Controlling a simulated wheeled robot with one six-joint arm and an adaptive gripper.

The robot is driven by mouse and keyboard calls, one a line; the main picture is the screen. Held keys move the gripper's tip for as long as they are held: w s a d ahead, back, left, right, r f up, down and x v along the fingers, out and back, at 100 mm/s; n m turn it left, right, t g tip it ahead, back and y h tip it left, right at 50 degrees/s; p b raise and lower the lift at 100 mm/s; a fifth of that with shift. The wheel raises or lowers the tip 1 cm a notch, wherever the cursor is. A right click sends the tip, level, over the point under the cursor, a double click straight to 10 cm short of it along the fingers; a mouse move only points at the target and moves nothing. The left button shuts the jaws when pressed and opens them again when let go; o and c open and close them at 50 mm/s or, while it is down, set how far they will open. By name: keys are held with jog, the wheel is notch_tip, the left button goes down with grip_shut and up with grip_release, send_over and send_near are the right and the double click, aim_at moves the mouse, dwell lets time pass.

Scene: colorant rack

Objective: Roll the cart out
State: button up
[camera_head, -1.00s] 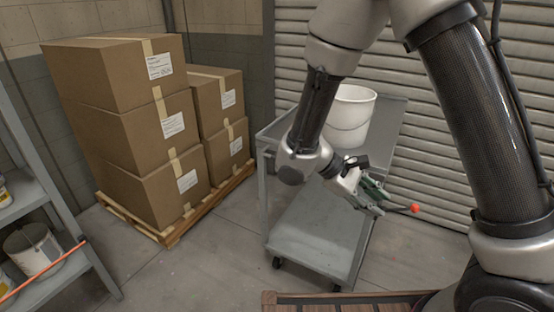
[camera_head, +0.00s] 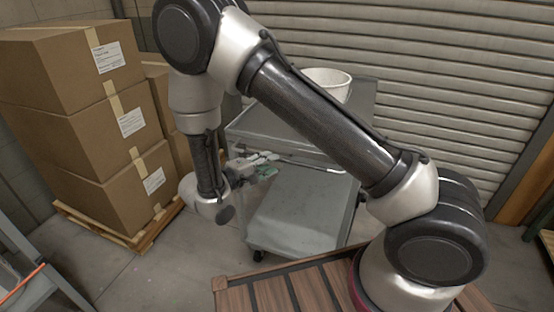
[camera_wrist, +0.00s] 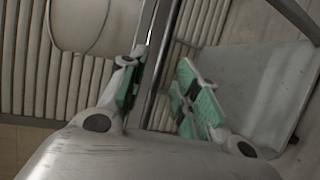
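The grey two-shelf cart (camera_head: 300,218) stands before the shutter, and a white bucket (camera_head: 338,81) is on its top shelf. My gripper (camera_head: 268,166) is at the cart's near side, below the top shelf's edge. In the wrist view, the green-padded fingers (camera_wrist: 163,98) are spread apart. A metal bar (camera_wrist: 158,62) of the cart passes between them in that picture. I cannot tell whether it lies fully inside the grip or touches a pad. The bucket (camera_wrist: 95,22) also shows there, at top left. My arm hides part of the cart's top.
Stacked cardboard boxes (camera_head: 100,160) stand on a wooden pallet (camera_head: 125,236) close to the cart's left. The ribbed shutter (camera_head: 450,90) is behind the cart. A metal rack (camera_head: 30,285) is at lower left. A slatted wooden surface (camera_head: 285,296) lies in front.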

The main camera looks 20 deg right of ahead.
jog(key=x, duration=0.5)
jog(key=shift+d+f, duration=0.1)
jog(key=shift+d, duration=0.1)
grip_shut()
